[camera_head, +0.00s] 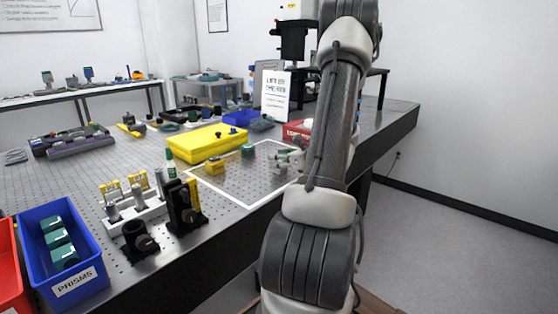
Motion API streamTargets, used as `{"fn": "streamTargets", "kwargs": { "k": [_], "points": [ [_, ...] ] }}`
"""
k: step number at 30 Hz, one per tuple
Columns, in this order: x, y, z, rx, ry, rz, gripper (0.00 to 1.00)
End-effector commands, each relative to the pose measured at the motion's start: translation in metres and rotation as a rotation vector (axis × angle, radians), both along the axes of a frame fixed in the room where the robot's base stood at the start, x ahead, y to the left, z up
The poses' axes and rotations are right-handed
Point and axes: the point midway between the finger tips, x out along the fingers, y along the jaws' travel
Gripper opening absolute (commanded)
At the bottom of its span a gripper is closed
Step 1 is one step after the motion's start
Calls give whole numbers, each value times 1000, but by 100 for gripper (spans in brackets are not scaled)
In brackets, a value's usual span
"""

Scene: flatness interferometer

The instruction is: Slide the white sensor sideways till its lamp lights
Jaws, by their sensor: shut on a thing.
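My gripper (282,158) is low over the right part of a white-outlined area (240,204) on the perforated table. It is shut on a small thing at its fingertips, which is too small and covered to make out. My forearm hides part of the gripper and the table behind it. I cannot pick out the white sensor or its lamp for certain. A yellow block (214,166) and a dark green piece (248,151) stand in the outlined area, left of my gripper and apart from it.
A yellow case (208,143) lies behind the outlined area. Black upright mounts (181,205) and a white post holder (150,212) stand left of it. A blue prisms bin (88,283) is at the front left. A red box (296,133) and a white sign (276,96) are behind.

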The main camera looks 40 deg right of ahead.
Motion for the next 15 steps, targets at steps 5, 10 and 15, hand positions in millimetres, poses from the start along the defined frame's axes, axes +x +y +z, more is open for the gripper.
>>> {"fn": "streamTargets", "kwargs": {
  "k": [5,10,15],
  "points": [
    [1,-2,0,0,1,2,7],
    [1,-2,0,0,1,2,7],
    [1,-2,0,0,1,1,66]
  ]
}}
